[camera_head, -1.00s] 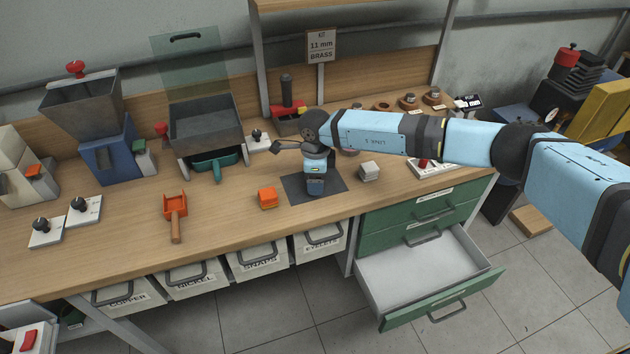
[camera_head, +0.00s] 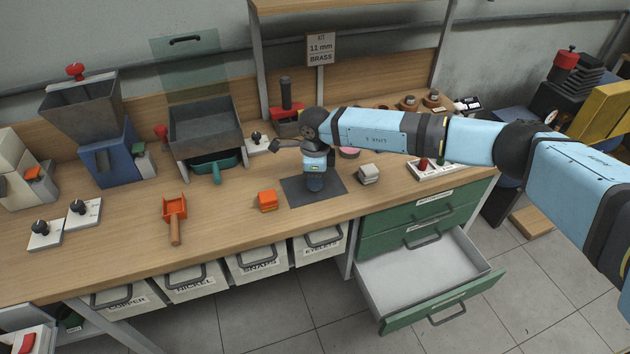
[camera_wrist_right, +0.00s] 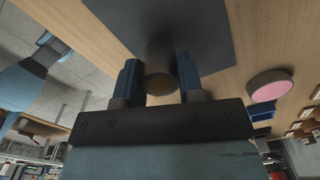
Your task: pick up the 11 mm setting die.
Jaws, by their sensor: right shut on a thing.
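My right gripper (camera_head: 316,184) is low over the dark grey mat (camera_head: 290,187) on the workbench, pointing down. In the right wrist view, its two blue fingers (camera_wrist_right: 159,82) are shut on a dark round cylinder, the setting die (camera_wrist_right: 160,62), with a dull yellowish centre. No size mark on it can be read. The mat (camera_wrist_right: 205,25) shows just beyond it; I cannot tell whether the die touches the mat. In the head view the gripper mostly hides the die.
An orange block (camera_head: 267,201) and a grey-white block (camera_head: 369,174) flank the mat. A pink-topped round (camera_head: 349,153) sits behind it. A sign (camera_head: 321,48) reads KIT 11 mm BRASS. The lower drawer (camera_head: 425,270) stands open at front right. An orange scoop (camera_head: 174,215) lies left.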

